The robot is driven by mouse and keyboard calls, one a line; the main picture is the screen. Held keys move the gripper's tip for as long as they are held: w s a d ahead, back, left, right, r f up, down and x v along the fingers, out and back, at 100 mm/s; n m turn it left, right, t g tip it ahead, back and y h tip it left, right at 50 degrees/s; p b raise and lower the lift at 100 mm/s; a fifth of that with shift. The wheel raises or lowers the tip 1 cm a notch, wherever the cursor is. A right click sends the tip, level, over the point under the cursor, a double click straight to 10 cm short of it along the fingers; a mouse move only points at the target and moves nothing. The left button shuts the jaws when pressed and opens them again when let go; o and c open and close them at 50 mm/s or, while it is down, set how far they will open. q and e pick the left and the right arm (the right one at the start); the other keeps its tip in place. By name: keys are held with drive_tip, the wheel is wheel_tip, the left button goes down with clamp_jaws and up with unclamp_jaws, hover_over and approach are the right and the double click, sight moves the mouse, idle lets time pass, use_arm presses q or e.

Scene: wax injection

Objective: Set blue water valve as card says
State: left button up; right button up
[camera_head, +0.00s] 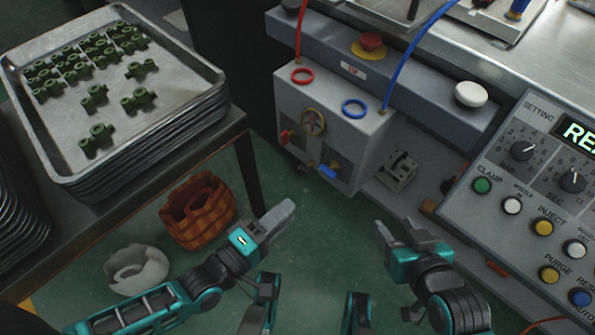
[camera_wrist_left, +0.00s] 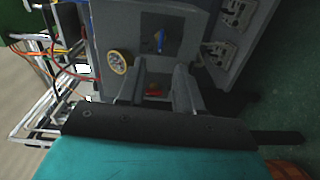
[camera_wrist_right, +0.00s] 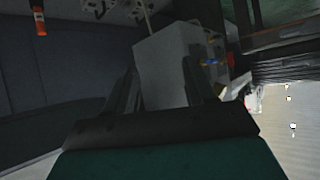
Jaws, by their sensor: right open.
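The grey valve box (camera_head: 335,125) hangs on the front of the machine. A blue valve handle (camera_head: 328,172) sits low on its front; it also shows in the left wrist view (camera_wrist_left: 160,40), lying along the picture's vertical. A red valve handle (camera_head: 286,136) is on the box's left side, and a round gauge (camera_head: 313,121) is between. My left gripper (camera_head: 287,212) is open and empty, below and left of the blue handle, apart from it. My right gripper (camera_head: 397,232) is open and empty, lower right of the box. I cannot make out a readable card.
A table with stacked trays (camera_head: 165,135) of green parts is at the left. A woven basket (camera_head: 198,212) and a white container (camera_head: 136,270) stand on the floor. A control panel (camera_head: 525,195) is at the right. Red and blue hoses rise from the box. Green floor is free below the box.

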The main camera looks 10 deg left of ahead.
sight(330, 170)
use_arm(q)
drive_tip(key=b+x, duration=0.3)
drive_tip(key=x, duration=0.9)
drive_tip(key=shift+w+n, duration=0.3)
drive_tip(key=shift+w, duration=0.25)
use_arm(e)
drive_tip(key=shift+w+a+f+y, duration=0.3)
drive_tip(key=shift+w+a+f, duration=0.1)
drive_tip(key=shift+a+f, duration=0.3)
use_arm(q)
drive_tip(key=shift+f, duration=0.15)
drive_tip(key=shift+c, duration=0.5)
clamp_jaws()
use_arm(e)
drive_tip(key=shift+d+f, duration=0.15)
drive_tip(key=shift+f, duration=0.05)
